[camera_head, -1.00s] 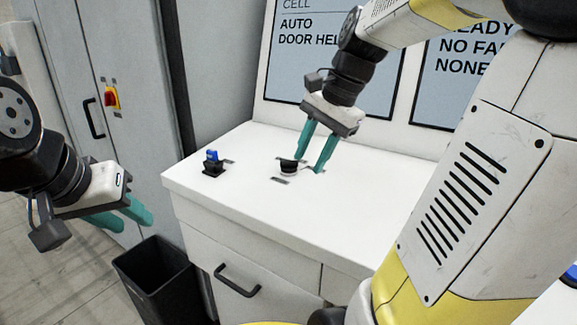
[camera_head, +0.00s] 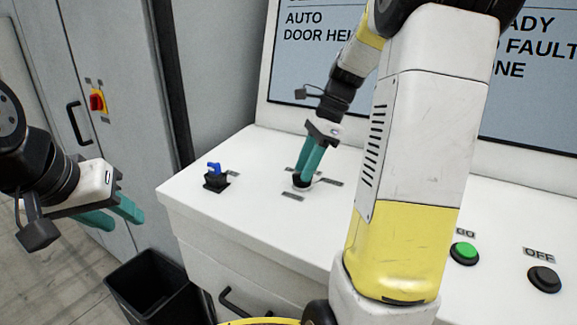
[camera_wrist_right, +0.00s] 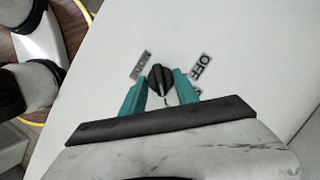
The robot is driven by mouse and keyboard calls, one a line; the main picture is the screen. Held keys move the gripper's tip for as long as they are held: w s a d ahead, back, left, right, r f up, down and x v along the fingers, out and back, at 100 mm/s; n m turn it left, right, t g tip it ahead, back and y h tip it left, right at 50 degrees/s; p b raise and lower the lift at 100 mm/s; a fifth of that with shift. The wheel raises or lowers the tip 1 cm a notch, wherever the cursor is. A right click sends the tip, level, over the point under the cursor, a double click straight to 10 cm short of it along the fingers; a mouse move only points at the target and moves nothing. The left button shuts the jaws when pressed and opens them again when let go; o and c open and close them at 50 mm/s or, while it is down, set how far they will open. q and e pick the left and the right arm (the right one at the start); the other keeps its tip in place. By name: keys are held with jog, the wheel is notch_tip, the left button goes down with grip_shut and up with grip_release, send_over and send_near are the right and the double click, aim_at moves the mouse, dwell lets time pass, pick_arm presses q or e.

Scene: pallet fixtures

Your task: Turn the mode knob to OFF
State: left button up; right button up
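The mode knob (camera_head: 301,184) is a small black knob on the white console top, mostly covered by my right fingertips in the head view. In the right wrist view the dark knob (camera_wrist_right: 160,80) sits between the two teal fingers of my right gripper (camera_wrist_right: 160,84), which close on its sides. A light line on the knob points toward the gripper's palm. An OFF label (camera_wrist_right: 201,66) lies to the right of the knob and another label to its left. My right gripper (camera_head: 306,174) also shows in the head view. My left gripper (camera_head: 113,218) is open and empty, left of the console.
A blue-handled switch (camera_head: 215,175) stands left of the knob on the console. A green button (camera_head: 465,252) and a black button marked OFF (camera_head: 544,278) are at the right. A black bin (camera_head: 155,283) stands on the floor. A screen (camera_head: 305,75) rises behind.

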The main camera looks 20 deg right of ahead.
jog(key=shift+a+f, duration=0.15)
jog(key=shift+f, duration=0.1)
grip_shut()
